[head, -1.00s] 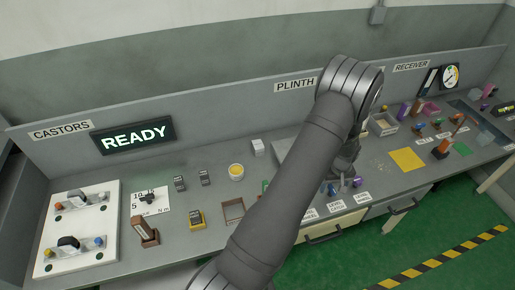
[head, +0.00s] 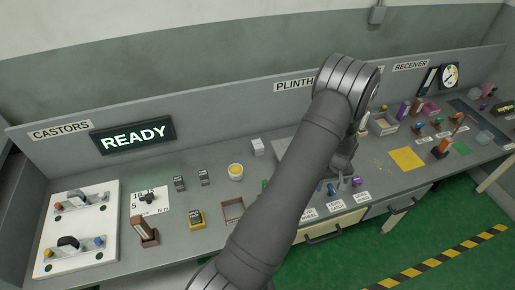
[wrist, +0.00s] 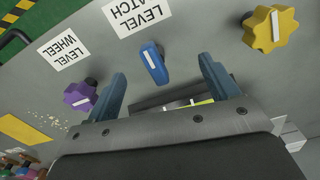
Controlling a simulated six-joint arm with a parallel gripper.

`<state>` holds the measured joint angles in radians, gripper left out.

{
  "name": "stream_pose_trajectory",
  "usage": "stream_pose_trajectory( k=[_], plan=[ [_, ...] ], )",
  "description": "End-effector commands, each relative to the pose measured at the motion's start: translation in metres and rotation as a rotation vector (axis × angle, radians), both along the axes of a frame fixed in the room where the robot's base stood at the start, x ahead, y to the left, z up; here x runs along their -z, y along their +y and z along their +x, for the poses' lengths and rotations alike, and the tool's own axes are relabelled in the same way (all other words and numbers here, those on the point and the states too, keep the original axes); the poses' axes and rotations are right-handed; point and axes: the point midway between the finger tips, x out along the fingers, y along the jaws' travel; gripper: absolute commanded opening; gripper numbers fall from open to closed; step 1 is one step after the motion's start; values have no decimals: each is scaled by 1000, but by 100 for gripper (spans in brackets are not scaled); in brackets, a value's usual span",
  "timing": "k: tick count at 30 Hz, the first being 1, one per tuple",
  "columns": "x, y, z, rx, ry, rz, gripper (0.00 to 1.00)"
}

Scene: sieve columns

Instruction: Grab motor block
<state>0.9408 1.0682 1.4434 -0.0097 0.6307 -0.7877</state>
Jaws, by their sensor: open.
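My gripper (wrist: 162,68) is open in the wrist view, its two blue-grey fingers apart with nothing held. Between them, close to the palm, a dark item with a yellow-green strip (wrist: 202,103) is partly hidden by the gripper body. I cannot tell whether it is the motor block. A blue knob (wrist: 153,62) with a white line lies just beyond the fingertips. In the head view my gripper (head: 345,160) hangs low over the bench, mostly hidden behind my arm. No part there is clearly recognisable as the motor block.
A purple knob (wrist: 80,96) stands left of the fingers and a yellow knob (wrist: 270,30) to the upper right. A yellow mat (head: 407,159) lies to the right.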

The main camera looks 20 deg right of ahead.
Motion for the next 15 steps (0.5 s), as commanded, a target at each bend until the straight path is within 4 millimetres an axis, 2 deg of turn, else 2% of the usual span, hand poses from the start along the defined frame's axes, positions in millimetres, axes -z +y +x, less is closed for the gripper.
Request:
stream_pose_trajectory(
  k=[4, 8, 11, 15],
  plan=[
    [-15, 21, 47, -216, 23, -25, 80],
    [-34, 53, 103, -501, 64, -58, 80],
    [-51, 82, 143, -717, 99, -88, 80],
    [-77, 134, 200, -1034, 159, -139, 80]
  ],
)
